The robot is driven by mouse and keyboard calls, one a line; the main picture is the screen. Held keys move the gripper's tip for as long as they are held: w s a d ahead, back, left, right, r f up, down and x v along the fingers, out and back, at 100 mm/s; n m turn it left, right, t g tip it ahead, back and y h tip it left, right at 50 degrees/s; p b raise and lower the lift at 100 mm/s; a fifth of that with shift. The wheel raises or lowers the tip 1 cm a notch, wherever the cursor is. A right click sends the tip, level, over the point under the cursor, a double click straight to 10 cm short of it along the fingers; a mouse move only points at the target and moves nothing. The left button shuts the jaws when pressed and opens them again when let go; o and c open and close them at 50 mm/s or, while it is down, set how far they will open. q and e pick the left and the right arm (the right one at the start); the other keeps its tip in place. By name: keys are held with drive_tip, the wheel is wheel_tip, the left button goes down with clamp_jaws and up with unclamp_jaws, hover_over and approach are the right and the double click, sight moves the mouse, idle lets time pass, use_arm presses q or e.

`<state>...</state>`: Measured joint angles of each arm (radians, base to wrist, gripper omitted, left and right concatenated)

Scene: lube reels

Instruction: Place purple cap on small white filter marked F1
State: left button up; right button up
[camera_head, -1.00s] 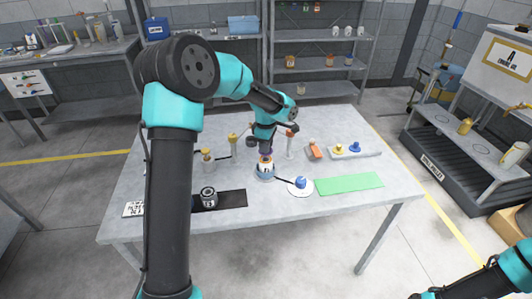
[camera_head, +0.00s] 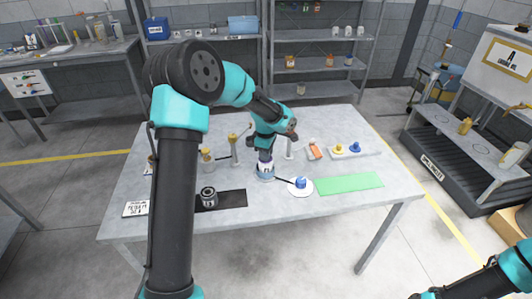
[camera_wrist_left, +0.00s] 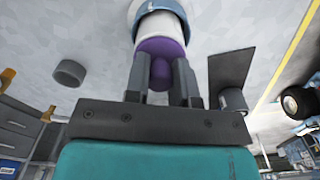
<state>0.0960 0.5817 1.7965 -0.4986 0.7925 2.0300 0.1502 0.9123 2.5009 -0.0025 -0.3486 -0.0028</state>
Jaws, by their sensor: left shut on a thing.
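My left gripper (camera_head: 264,146) is shut on the purple cap (camera_wrist_left: 174,46); in the left wrist view its two fingers (camera_wrist_left: 161,82) pinch the cap's round knob. The purple cap also shows in the head view (camera_head: 265,156), just under the fingers. The small white filter (camera_head: 265,168) stands upright in a blue ring-shaped holder (camera_head: 265,177) on the table. The cap is right at the filter's top; in the left wrist view the white filter (camera_wrist_left: 160,26) meets it with no clear gap. I cannot read a marking on the filter. My right gripper is outside the views.
A dark canister (camera_head: 208,195) stands on a black mat (camera_head: 232,199) to the left. Posts and small parts stand behind. The table's front right is clear.

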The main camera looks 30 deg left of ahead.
use_arm(q)
drive_tip(key=o, duration=0.9)
drive_tip(key=shift+r, duration=0.1)
wheel_tip(320, 180, up, 12)
idle(0.6)
wheel_tip(320, 180, down, 12)
drive_tip(key=shift+f, duration=0.1)
idle(0.6)
